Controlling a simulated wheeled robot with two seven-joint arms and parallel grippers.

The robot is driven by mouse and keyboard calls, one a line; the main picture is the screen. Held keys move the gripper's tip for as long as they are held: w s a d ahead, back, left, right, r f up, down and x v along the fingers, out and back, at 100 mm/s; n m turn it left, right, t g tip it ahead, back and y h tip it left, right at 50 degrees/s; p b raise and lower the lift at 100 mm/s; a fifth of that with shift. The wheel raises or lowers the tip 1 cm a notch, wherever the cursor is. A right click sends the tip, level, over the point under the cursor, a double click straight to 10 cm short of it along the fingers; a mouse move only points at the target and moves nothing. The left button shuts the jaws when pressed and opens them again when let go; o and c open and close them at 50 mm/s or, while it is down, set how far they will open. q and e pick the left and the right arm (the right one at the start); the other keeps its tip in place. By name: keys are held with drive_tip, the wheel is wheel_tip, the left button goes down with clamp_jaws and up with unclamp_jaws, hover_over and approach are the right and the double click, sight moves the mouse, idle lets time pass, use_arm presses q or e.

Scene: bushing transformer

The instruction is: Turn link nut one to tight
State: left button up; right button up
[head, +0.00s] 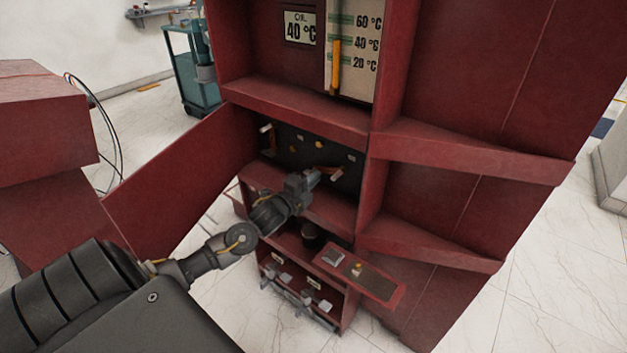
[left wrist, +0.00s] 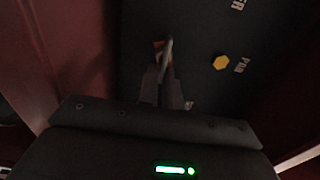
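A dark panel (head: 303,147) sits inside the open red cabinet and carries several orange-yellow nuts and pale labels. A pale and orange handle-like part (head: 336,174) shows at its right end, and another (head: 266,129) at its left end. I cannot tell which is link nut one. My left gripper (head: 313,177) reaches into the opening beside the right one. In the left wrist view its dark fingers (left wrist: 164,72) are close together at a thin pale and orange part (left wrist: 165,47). Whether they grip it is too dark to tell. My right gripper is not in view.
A yellow hexagonal knob (left wrist: 221,62) stands on the panel right of the fingers. A red shelf (head: 295,105) is above the opening, and a red control ledge (head: 361,276) juts out below. An open red door (head: 180,180) stands to the left.

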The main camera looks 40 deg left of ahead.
use_arm(q)
drive_tip(key=o, duration=0.4)
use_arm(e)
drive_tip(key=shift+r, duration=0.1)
use_arm(q)
drive_tip(key=s, duration=1.1)
drive_tip(key=shift+d, duration=0.15)
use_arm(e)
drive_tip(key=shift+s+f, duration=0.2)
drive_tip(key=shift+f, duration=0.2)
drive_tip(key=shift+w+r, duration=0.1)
use_arm(q)
drive_tip(key=shift+w, duration=0.1)
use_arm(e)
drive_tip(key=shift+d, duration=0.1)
